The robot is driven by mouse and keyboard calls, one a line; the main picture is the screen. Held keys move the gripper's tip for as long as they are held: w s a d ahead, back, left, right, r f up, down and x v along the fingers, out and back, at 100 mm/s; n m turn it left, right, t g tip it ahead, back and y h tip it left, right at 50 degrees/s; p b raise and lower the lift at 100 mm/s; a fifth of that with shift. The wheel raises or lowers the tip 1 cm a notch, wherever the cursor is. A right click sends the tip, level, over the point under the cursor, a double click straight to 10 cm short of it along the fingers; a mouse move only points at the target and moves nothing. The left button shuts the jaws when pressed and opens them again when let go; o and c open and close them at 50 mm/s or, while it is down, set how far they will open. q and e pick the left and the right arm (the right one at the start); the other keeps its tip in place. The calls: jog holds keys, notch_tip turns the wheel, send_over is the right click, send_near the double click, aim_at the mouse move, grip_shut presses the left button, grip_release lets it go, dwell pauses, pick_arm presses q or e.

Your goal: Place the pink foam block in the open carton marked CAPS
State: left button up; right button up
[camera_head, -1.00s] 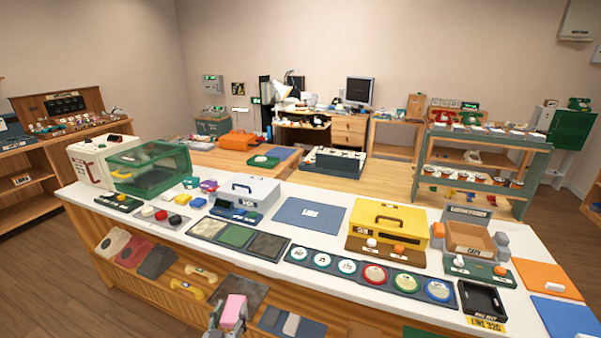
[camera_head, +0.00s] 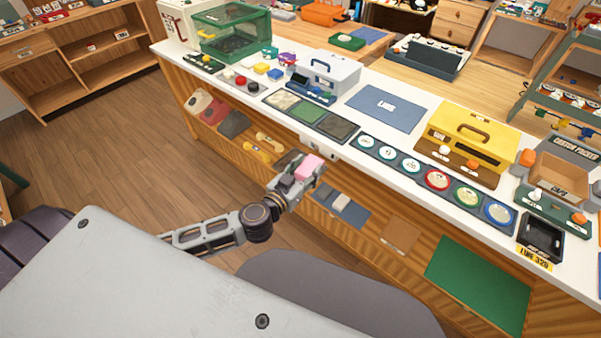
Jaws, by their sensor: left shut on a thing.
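The pink foam block (camera_head: 309,167) is held in my left gripper (camera_head: 303,174), in front of the white counter's front edge and below its top. My left gripper is shut on it. The open carton (camera_head: 561,177) is a brown box at the right end of the counter, behind a green strip with knobs. Its marking is not readable now. The carton looks empty from here. The block is well to the left of the carton. My right gripper is not in view.
The white counter (camera_head: 340,122) carries a yellow toolbox (camera_head: 480,122), a row of round dials (camera_head: 437,181), a black tray (camera_head: 540,238) and a blue mat (camera_head: 387,106). A shelf under the counter holds mats and handsets. Open wooden floor (camera_head: 120,160) lies at left.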

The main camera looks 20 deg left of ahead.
pick_arm(q)
jog(key=d+r+m+g+h, duration=0.3)
jog(key=d+r+m+h, duration=0.2)
jog(key=d+r, duration=0.5)
jog(key=shift+s+r+h, duration=0.35)
jog(key=shift+r+h, duration=0.65)
jog(key=shift+r, duration=1.1)
jog(key=shift+d+r+m, duration=0.3)
jog(key=shift+r, duration=0.1)
jog(key=shift+d+r+g+h, duration=0.25)
jog(key=shift+r+g+h, duration=0.05)
jog(key=shift+r, duration=0.25)
